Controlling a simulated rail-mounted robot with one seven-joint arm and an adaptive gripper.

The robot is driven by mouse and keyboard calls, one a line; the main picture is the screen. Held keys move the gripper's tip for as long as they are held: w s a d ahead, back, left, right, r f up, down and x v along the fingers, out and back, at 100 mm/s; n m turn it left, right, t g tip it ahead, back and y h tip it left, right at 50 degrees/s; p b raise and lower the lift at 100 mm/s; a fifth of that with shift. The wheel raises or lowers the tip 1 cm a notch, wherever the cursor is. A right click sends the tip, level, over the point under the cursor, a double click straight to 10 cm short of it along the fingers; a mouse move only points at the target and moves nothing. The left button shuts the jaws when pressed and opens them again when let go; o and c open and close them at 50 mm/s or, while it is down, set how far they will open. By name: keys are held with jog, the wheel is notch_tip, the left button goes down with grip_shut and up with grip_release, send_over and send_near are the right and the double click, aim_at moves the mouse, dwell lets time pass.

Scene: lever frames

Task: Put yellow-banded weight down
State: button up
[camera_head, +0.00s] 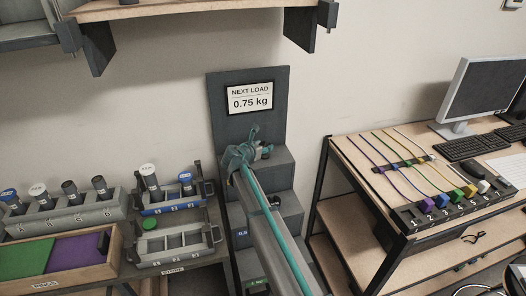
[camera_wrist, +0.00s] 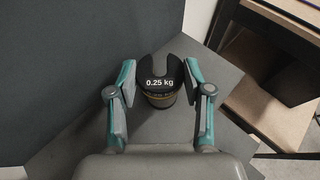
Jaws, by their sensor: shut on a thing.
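The yellow-banded weight (camera_wrist: 160,95) is a dark slotted cylinder marked 0.25 kg, with a dull yellow band low on its side. In the wrist view it stands upright between the fingers of my gripper (camera_wrist: 160,84), which is shut on it. It is over a grey step; I cannot tell whether its base touches the surface. In the head view my gripper (camera_head: 247,154) is at the upper part of the grey stepped stand (camera_head: 285,203), below a sign (camera_head: 249,98) reading NEXT LOAD 0.75 kg. There the gripper mostly hides the weight.
A rack of dark cylinders (camera_head: 65,221), a blue-fronted tray (camera_head: 172,208) and a grey tray (camera_head: 175,244) are left. A wooden box (camera_head: 65,285) holds green and purple panels. A desk (camera_head: 360,160) with coloured levers and a monitor (camera_head: 484,92) stands right. A shelf (camera_head: 190,10) hangs above.

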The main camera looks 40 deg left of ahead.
jog(key=shift+f+p, duration=0.55)
jog(key=shift+f, duration=0.8)
jog(key=shift+f, duration=0.15)
jog(key=o, duration=1.3)
jog(key=shift+o, duration=0.2)
